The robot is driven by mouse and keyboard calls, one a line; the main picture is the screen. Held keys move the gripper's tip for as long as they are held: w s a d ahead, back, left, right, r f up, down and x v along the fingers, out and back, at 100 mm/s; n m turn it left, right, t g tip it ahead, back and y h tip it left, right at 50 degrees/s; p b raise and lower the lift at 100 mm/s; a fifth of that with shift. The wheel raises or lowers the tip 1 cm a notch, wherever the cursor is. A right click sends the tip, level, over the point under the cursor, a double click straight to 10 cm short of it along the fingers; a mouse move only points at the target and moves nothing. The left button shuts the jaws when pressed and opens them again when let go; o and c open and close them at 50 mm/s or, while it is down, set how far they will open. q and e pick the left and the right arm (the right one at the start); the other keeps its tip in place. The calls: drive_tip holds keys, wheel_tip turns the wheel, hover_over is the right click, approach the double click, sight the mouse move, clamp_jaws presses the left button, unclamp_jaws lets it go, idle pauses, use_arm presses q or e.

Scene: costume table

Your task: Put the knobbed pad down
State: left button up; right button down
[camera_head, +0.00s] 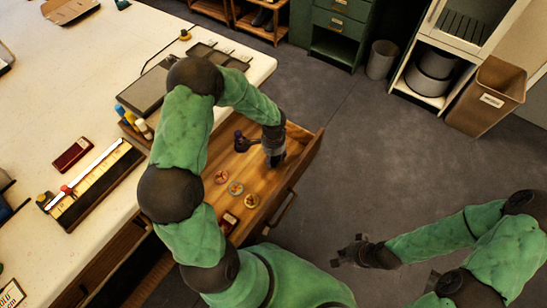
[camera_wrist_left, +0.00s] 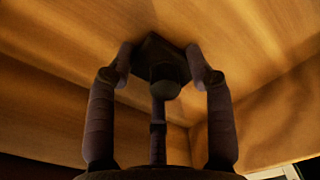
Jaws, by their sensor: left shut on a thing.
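The knobbed pad (camera_wrist_left: 154,50) is a dark angular pad with a rounded knob. The pad is over the wooden floor of the open drawer (camera_head: 213,187), near an inner corner. I cannot tell whether it touches the floor. In the head view my left gripper (camera_head: 275,157) points down into the drawer's far end and hides the pad. My right gripper (camera_head: 346,252) is outside the drawer with its fingers apart and empty.
A dark purple object (camera_head: 240,143) shows beside my left gripper. Several small round items (camera_head: 236,188) and a red box (camera_head: 228,223) lie in the drawer's nearer part. The drawer front (camera_head: 300,178) stands as a wall. The white table (camera_head: 70,105) is left.

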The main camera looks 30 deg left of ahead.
use_arm(q)
drive_tip(key=shift+f, duration=0.1)
drive_tip(key=o, duration=1.1)
drive_tip(key=shift+r, duration=0.3)
wheel_tip(320, 180, up, 12)
drive_tip(key=p, duration=0.4)
drive_tip(key=shift+f, duration=0.15)
